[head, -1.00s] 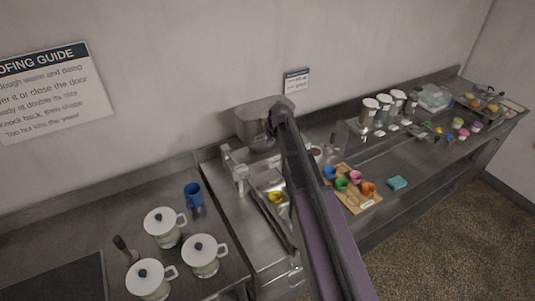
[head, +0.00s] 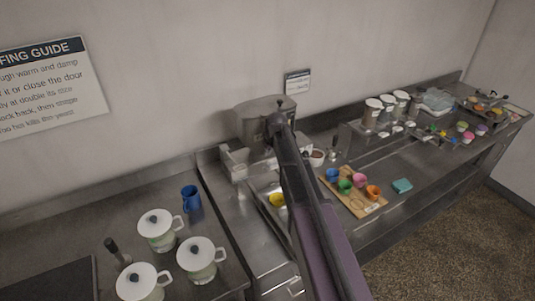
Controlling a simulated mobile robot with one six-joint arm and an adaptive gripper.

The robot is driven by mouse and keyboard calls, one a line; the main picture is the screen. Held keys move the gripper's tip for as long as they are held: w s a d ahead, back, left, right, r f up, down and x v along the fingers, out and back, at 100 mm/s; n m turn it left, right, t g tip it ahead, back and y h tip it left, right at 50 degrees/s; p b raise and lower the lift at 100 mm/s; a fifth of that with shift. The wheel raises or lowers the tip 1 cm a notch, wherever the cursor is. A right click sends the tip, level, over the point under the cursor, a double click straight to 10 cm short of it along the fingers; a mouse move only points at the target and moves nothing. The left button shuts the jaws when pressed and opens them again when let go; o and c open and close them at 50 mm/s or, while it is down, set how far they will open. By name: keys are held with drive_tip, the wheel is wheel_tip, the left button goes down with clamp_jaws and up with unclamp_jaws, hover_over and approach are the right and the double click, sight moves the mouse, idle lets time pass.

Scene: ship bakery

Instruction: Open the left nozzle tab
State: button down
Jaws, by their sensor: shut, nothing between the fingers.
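A grey steel machine (head: 254,118) stands against the wall on the counter. A pale block-like fitting (head: 234,161) projects low at its left front. I cannot tell which part is the left nozzle tab, or whether it is open. My arm reaches up from the bottom right and covers the machine's right front. Its far end is a dark joint in front of the machine. My gripper's fingers do not show. A yellow piece (head: 277,199) sits in a shallow metal tray (head: 262,188) below the machine, partly behind my arm.
Lidded canisters (head: 373,112) stand farther right.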

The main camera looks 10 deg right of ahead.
sight(268, 168)
drive_tip(key=b+x, duration=0.2)
drive_tip(key=x, duration=0.1)
drive_tip(key=shift+f, duration=0.2)
drive_tip(key=shift+s+d+f+b, duration=0.15)
drive_tip(key=shift+s+f+b, duration=0.25)
drive_tip(key=shift+f+b, duration=0.45)
drive_tip(key=shift+s+d+f+b, duration=0.1)
drive_tip(key=shift+s+f+b, duration=0.3)
drive_tip(key=shift+f+b, duration=0.4)
drive_tip(key=shift+d+r, duration=0.1)
drive_tip(key=shift+d, duration=0.15)
